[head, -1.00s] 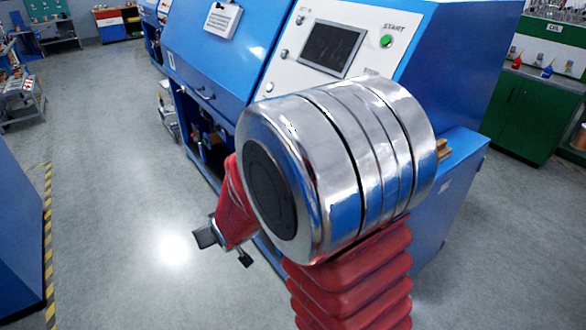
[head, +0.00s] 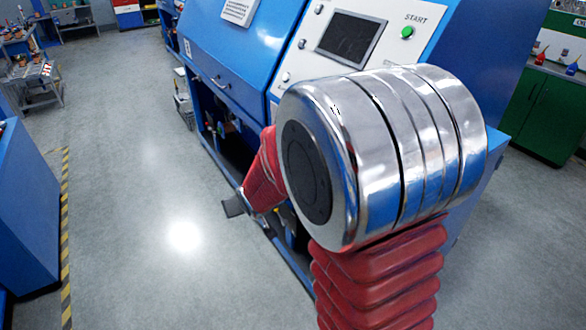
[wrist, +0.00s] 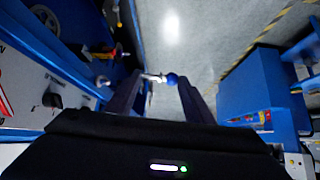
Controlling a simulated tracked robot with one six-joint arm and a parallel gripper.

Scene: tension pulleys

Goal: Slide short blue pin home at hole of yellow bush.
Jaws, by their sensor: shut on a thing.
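The short blue pin (wrist: 172,79) has a round blue head and a thin silver shank. In the wrist view it lies across between the fingertips of my gripper (wrist: 160,82), which is shut on it. The shank points left. A small yellow-orange part (wrist: 120,54) shows inside the machine, left of the pin and apart from it; I cannot tell whether it is the yellow bush, and no hole is visible. In the head view a dark finger of my gripper (head: 233,206) shows beside the open lower bay; the pin cannot be made out there.
The blue machine (head: 235,55) has an open lower bay (head: 215,130) with pulleys inside, a wheel (wrist: 45,18) among them. Its frame edges are close to my gripper. A blue cabinet (wrist: 248,90) stands to the right in the wrist view. Grey floor (head: 130,180) between is clear.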

